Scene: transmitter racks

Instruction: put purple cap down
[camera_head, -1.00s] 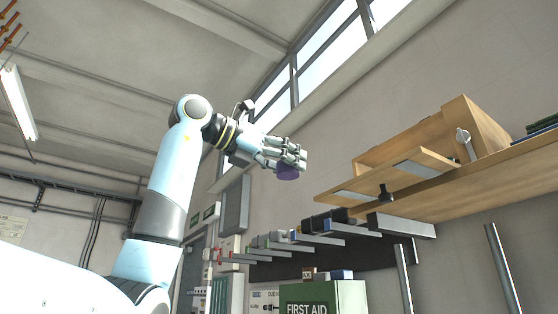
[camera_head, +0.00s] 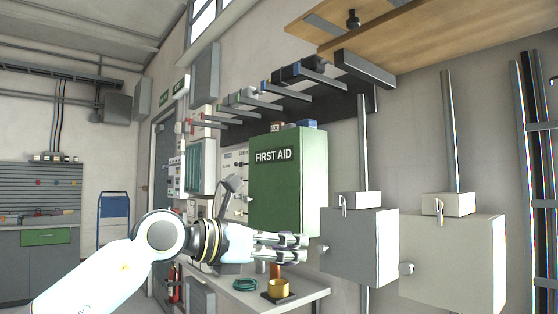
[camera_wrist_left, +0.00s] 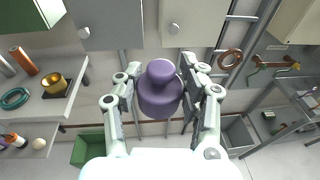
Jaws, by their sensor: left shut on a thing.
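The purple cap (camera_wrist_left: 160,90) is between the fingers of my left gripper in the left wrist view, with a narrower knob on a wider round body. My left gripper (camera_wrist_left: 160,98) is shut on it, fingers on both sides. In the head view my left gripper (camera_head: 300,247) reaches in front of the green first aid cabinet and above a small shelf; the cap does not show clearly there. The cap is held in the air, apart from any surface. My right gripper is in neither view.
A shelf (camera_head: 243,296) below holds a brass cup (camera_head: 278,287) on a dark base and a teal coil (camera_head: 245,284). The first aid cabinet (camera_head: 290,190) hangs behind. Grey boxes (camera_head: 358,245) are on the wall to the right. A wooden shelf (camera_head: 400,40) is overhead.

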